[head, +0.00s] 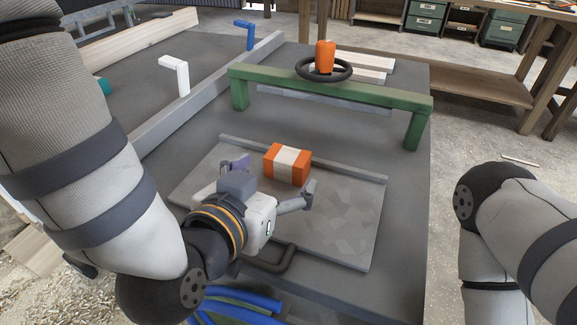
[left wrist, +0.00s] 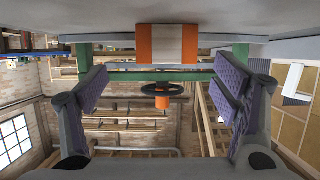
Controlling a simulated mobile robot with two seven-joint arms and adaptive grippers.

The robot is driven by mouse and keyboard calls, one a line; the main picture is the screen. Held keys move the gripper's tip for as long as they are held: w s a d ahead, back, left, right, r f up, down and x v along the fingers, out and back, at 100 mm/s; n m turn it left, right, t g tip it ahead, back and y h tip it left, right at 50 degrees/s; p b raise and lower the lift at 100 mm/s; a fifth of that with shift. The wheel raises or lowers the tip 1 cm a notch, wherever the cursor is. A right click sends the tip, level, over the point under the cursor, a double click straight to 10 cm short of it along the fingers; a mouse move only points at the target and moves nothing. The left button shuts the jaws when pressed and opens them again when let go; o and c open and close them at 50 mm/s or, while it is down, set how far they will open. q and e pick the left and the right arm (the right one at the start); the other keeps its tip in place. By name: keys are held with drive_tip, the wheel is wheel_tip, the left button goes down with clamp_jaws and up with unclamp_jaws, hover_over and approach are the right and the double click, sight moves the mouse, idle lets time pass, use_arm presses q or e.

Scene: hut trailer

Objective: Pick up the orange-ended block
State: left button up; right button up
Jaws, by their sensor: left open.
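The orange-ended block (head: 287,163), orange at both ends with a white middle band, lies on a grey board (head: 345,225) on the table. It also shows at the top centre of the left wrist view (left wrist: 167,44). My left gripper (head: 272,178) is open and empty, just on the near side of the block. In the left wrist view its two purple-padded fingers (left wrist: 163,88) stand wide apart, with the block beyond them and between their lines. The fingers do not appear to touch it. My right gripper is out of view; only part of the right arm shows at the right edge.
A green raised bar (head: 335,88) stands behind the board, with a black ring (head: 346,72) around an orange peg (head: 325,55). A low grey strip edges the board's far side. A white hook (head: 180,75) and a blue hook (head: 247,35) stand left.

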sight(286, 157)
use_arm(q)
drive_tip(key=shift+w+d+r, duration=0.2)
drive_tip(key=shift+w+r, duration=0.05)
drive_tip(key=shift+w, duration=0.25)
drive_tip(key=x, duration=0.5)
drive_tip(key=shift+w+a+r, duration=0.15)
drive_tip(key=shift+w+a, duration=0.15)
drive_tip(key=shift+w, duration=0.05)
drive_tip(key=c, duration=1.2)
